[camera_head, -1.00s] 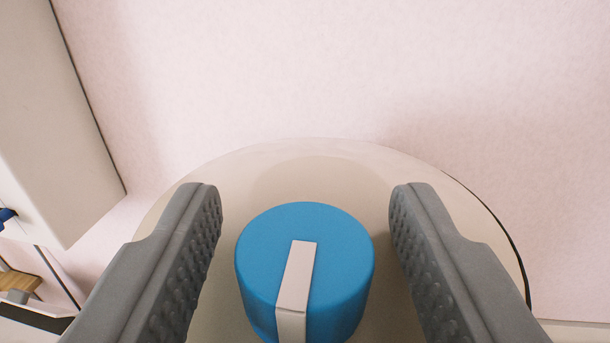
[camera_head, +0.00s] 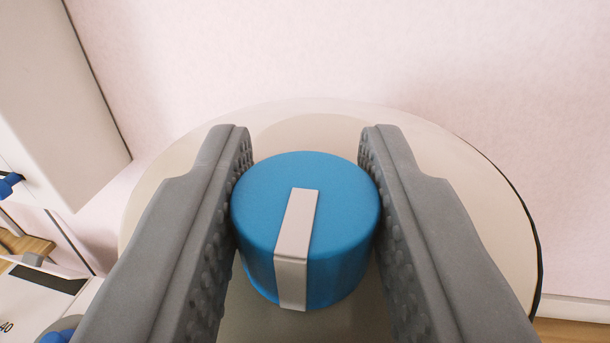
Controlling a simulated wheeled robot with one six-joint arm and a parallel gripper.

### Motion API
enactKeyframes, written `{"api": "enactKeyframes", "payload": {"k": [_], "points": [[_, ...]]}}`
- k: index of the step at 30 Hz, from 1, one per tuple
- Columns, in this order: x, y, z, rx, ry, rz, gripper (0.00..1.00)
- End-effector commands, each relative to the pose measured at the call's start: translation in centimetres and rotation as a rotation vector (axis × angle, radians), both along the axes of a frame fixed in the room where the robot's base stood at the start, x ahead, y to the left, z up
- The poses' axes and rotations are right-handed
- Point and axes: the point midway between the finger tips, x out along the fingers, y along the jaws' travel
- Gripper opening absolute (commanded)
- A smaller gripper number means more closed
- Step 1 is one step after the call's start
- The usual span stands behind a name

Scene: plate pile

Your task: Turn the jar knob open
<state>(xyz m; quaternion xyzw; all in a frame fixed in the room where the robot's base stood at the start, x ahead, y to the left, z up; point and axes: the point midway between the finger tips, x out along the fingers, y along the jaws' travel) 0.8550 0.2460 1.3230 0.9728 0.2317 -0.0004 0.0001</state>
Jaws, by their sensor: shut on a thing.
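The blue round knob (camera_head: 342,205) sits on top of the pale jar lid (camera_head: 470,215), in the middle of the camera view. A light grey marker strip (camera_head: 297,225) runs across its top and down its near side, leaning slightly right at the far end. My gripper (camera_head: 305,145) is shut on the knob, with one grey textured finger against its left side and the other against its right side. The fingertips reach a little past the knob's far edge. The jar below the lid is hidden.
A pale wall (camera_head: 330,50) rises behind the jar. A white boxy thing (camera_head: 50,100) stands at the left. Below it, at the lower left, are a small blue part (camera_head: 10,184) and a wooden surface (camera_head: 25,242). A strip of wood shows at the lower right.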

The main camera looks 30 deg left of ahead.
Motion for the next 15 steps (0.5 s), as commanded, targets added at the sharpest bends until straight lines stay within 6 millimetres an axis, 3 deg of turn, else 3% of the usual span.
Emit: {"api": "enactKeyframes", "payload": {"k": [15], "points": [[0.13, -0.16, -0.03, 0.001, 0.000, 0.205, 0.08]]}}
